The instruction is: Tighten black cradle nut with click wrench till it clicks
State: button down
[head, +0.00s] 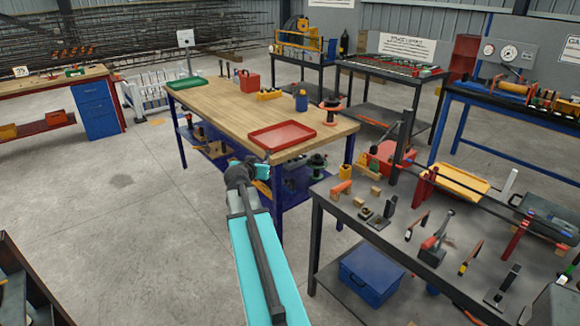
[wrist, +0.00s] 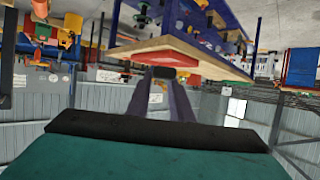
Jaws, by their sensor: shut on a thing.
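I cannot make out the black cradle nut in either view. Several hand tools lie on the dark bench at the right, including a hammer (head: 437,235), too small to identify further.
The wooden workbench (head: 220,110) carries a red tray (head: 282,135), a green tray (head: 187,83), a red box (head: 250,81) and an orange spool (head: 331,105). A blue toolbox (head: 370,275) sits under the dark bench (head: 395,262). Open concrete floor (head: 130,215) lies to the left.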

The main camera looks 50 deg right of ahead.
jog(key=w+a+r+n+t+y, duration=0.2)
jog(key=w+a, duration=0.3)
jog(key=a, duration=0.4)
jog(key=w+a+r+n+t+y, duration=0.1)
jog(key=w+a+n+t+y, duration=0.3)
jog(key=a, duration=0.6)
jog(key=w+a+r+n+h, duration=0.1)
jog(key=w+a+r, duration=0.1)
jog(key=w+a, duration=0.6)
jog(key=a+r+n+t+y, duration=0.1)
jog(key=a+r+n+y, duration=0.2)
jog(key=a, duration=1.2)
jog(key=w+a+r+n+y, duration=0.1)
jog(key=a+r+n+y, duration=0.2)
jog(key=a, duration=1.1)
jog(key=shift+w+a+r+t+y, duration=0.2)
jog(key=shift+a+t+y, duration=0.2)
jog(key=shift+y, duration=0.3)
jog(key=shift+d, duration=0.2)
